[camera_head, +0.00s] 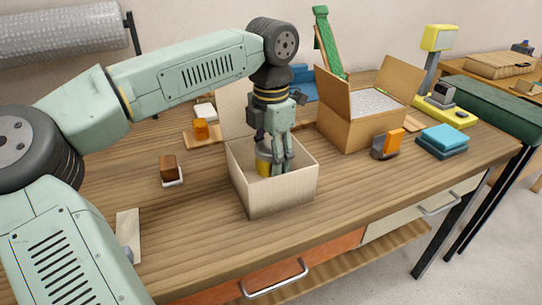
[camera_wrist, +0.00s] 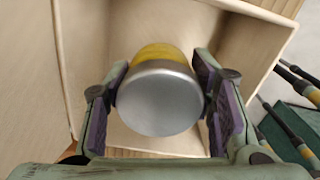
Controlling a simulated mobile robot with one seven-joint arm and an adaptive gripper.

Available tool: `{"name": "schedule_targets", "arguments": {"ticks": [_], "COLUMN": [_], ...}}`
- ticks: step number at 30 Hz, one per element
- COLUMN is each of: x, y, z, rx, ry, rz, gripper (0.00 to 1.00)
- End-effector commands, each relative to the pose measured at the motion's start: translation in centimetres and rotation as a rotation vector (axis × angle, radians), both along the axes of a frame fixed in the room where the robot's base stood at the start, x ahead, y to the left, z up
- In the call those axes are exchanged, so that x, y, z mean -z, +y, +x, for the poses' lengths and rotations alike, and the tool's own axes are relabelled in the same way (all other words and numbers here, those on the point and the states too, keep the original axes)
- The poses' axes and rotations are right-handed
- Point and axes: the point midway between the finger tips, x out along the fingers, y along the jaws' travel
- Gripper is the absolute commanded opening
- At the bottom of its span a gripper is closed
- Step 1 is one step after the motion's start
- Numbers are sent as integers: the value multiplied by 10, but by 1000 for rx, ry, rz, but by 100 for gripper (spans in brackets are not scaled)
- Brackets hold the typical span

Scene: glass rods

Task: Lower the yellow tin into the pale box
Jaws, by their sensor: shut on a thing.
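The pale box (camera_head: 270,198) stands open on the wooden table, in the middle of the head view. In the wrist view its pale inner walls (camera_wrist: 226,60) surround my gripper. The yellow tin (camera_head: 263,166) is inside the box's opening, partly hidden by the fingers. In the wrist view the tin (camera_wrist: 160,98) shows a grey metal end and a yellow side. My gripper (camera_head: 277,168) points down into the box, its fingers (camera_wrist: 160,100) shut on the tin from both sides. I cannot tell whether the tin touches the box floor.
A brown cardboard box (camera_head: 365,115) with raised flaps stands to the right of the pale box. An orange and grey dispenser (camera_head: 387,146) and blue cloths (camera_head: 444,139) lie further right. A small brown block (camera_head: 168,167) sits to the left. The table front is clear.

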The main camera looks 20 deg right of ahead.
Motion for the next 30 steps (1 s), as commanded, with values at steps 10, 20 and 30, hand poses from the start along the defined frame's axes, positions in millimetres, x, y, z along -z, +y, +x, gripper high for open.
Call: {"name": "schedule_targets", "arguments": {"ticks": [10,20,30], "x": [3,8,13], "y": [0,0,0], "z": [0,0,0], "rx": [0,0,0], "ry": [0,0,0], "rz": [0,0,0], "gripper": [19,19,19]}}
